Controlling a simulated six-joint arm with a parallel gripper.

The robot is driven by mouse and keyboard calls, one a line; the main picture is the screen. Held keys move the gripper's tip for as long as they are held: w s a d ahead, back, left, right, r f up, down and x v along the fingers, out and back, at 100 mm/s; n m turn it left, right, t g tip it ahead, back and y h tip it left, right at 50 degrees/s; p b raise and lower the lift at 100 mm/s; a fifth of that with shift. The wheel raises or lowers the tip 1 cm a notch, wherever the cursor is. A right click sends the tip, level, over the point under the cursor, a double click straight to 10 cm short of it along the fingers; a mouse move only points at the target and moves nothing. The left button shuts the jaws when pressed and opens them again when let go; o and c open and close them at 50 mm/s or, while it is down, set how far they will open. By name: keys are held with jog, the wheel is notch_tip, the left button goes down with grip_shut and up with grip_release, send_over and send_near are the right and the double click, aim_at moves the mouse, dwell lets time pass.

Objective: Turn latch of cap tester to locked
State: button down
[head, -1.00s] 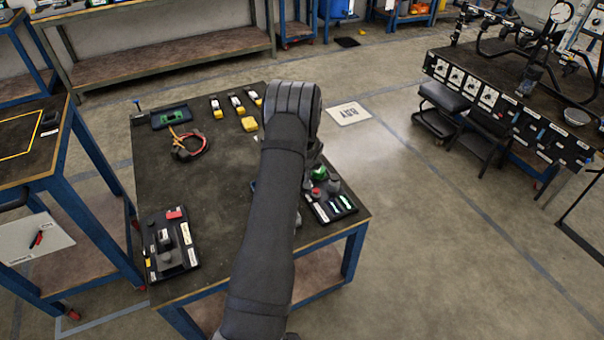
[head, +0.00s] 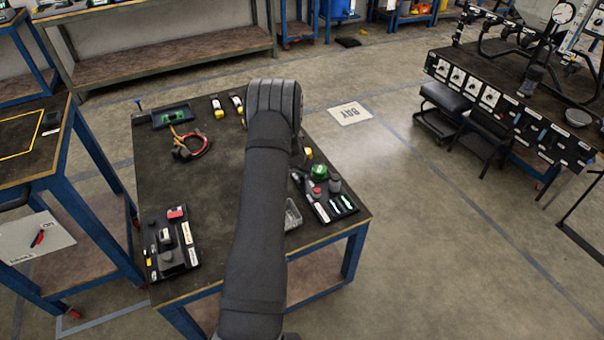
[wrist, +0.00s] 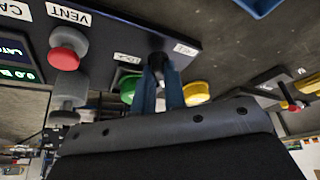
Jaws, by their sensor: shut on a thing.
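The cap tester (head: 343,212) is the dark panel at the right edge of the table in the head view, with a green dome, a red button and grey knobs. In the wrist view its panel (wrist: 115,40) fills the upper left, seen close. My gripper (wrist: 163,82) has two blue fingers shut around a small dark peg with a pale end, which looks like the latch (wrist: 158,62). A green round part (wrist: 128,88) and a yellow round part (wrist: 196,92) show on either side of the fingers. The latch's exact angle is unclear. My arm hides the gripper in the head view.
A red button (wrist: 67,50) marked VENT and a grey knob (wrist: 68,92) stand left of my fingers in the wrist view. A second panel (head: 190,258) lies front left on the table. A clear tray (head: 292,215) lies beside the arm. The table's middle left is bare.

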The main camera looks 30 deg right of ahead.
jog(key=m+g, duration=0.1)
jog(key=m, duration=0.3)
jog(key=shift+w+a+h, duration=0.1)
jog(key=shift+w+h, duration=0.05)
jog(key=shift+h, duration=0.25)
jog(key=shift+m+g, duration=0.9)
jog(key=shift+m, duration=1.2)
jog(key=c, duration=1.5)
grip_release()
jog(key=v, duration=1.7)
jog(key=shift+w+a, duration=0.1)
jog(key=shift+a, duration=0.2)
